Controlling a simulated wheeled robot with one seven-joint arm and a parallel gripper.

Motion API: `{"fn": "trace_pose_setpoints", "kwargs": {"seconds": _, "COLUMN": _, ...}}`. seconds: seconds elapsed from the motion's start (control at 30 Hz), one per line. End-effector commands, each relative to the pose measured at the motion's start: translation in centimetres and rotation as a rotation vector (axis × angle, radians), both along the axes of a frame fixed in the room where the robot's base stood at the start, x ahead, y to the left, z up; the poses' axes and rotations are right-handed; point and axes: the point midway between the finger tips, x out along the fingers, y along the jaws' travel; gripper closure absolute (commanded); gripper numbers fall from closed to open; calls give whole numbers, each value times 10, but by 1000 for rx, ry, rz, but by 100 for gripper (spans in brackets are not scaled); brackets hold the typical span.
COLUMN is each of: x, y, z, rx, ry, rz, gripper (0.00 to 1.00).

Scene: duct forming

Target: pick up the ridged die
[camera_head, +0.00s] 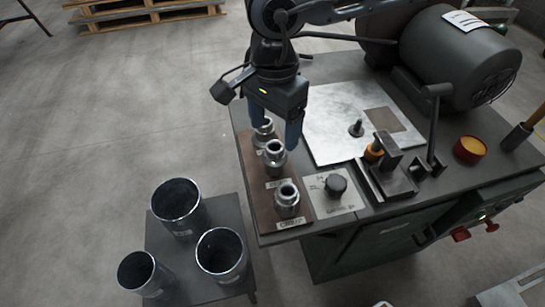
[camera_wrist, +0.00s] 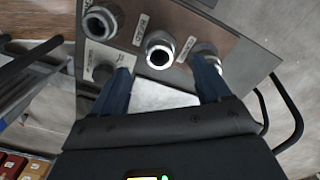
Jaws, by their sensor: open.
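Three grey metal dies stand upright in a row on a brown board (camera_head: 258,178) at the bench's left edge: a far die (camera_head: 264,130), a middle die (camera_head: 274,157) and a near die (camera_head: 287,200). In the wrist view, the middle die (camera_wrist: 159,52) shows between and beyond the fingertips (camera_wrist: 162,66); the far die (camera_wrist: 205,50) is partly hidden by the right finger.
A black knob (camera_head: 336,185) on a light plate sits right of the near die. A metal sheet (camera_head: 330,128), a clamp block (camera_head: 388,170) and a large motor (camera_head: 455,55) occupy the bench. Three dark cylinders stand on a low table (camera_head: 205,290) at left. Open floor lies further left.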

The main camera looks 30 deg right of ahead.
Motion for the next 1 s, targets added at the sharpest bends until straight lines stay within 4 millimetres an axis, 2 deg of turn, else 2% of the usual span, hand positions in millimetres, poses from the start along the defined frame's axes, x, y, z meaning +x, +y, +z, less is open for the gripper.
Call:
{"fn": "trace_pose_setpoints", "kwargs": {"seconds": 0.33, "x": -1, "y": 0, "z": -34, "rx": 2, "ry": 3, "rz": -2, "gripper": 23}}
{"fn": "trace_pose_setpoints", "kwargs": {"seconds": 0.6, "x": 0, "y": -2, "z": -70, "rx": 3, "ry": 2, "rz": -1, "gripper": 23}}
{"fn": "trace_pose_setpoints", "kwargs": {"seconds": 0.9, "x": 0, "y": -2, "z": -75, "rx": 2, "ry": 1, "rz": 0, "gripper": 23}}
{"fn": "trace_pose_setpoints", "kwargs": {"seconds": 1.0, "x": 0, "y": -2, "z": -75, "rx": 2, "ry": 1, "rz": 0, "gripper": 32}}
